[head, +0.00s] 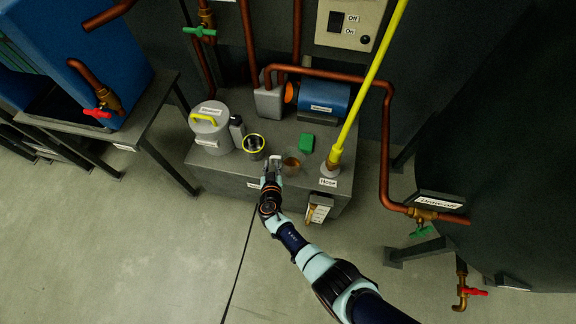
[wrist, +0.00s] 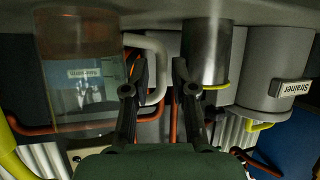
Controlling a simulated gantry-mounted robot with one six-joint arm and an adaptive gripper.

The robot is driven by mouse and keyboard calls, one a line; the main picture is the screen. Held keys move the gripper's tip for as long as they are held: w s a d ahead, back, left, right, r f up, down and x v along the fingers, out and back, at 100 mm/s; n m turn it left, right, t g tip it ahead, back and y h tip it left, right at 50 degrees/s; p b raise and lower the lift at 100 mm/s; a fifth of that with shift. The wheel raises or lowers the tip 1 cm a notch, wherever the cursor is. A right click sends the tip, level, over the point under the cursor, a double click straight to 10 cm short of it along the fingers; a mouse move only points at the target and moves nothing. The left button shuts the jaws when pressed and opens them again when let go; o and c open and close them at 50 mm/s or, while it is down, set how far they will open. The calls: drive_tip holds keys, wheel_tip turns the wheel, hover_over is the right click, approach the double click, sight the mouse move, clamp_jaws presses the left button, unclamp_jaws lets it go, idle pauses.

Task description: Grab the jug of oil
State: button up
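The jug of oil (head: 291,166) is a clear vessel with amber liquid, standing near the front edge of the grey bench (head: 235,180). In the upside-down wrist view the jug (wrist: 80,75) is at the left, with a label and a white handle (wrist: 158,70) on its right side. My gripper (head: 272,164) is at the jug's left side in the head view. In the wrist view my gripper (wrist: 160,72) is open, with the handle's upright part showing between its fingers. I cannot tell whether either finger touches the handle.
A metal cylinder with a yellow ring (head: 253,146) stands close to the left of my gripper. A grey strainer pot (head: 211,130) is further left. A yellow hose (head: 335,158) rises at the right. A green block (head: 306,142) lies behind the jug.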

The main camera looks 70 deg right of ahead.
sight(272, 162)
drive_tip(key=b+x, duration=0.1)
drive_tip(key=x, duration=0.2)
drive_tip(key=shift+d+r, duration=0.1)
drive_tip(key=shift+r, duration=0.1)
drive_tip(key=shift+a, duration=0.2)
drive_tip(key=shift+c, duration=0.5)
drive_tip(key=shift+d, duration=0.1)
clamp_jaws()
drive_tip(key=shift+r, duration=0.2)
wheel_tip(272, 162, up, 20)
drive_tip(key=p, duration=1.3)
drive_tip(key=shift+f, duration=0.2)
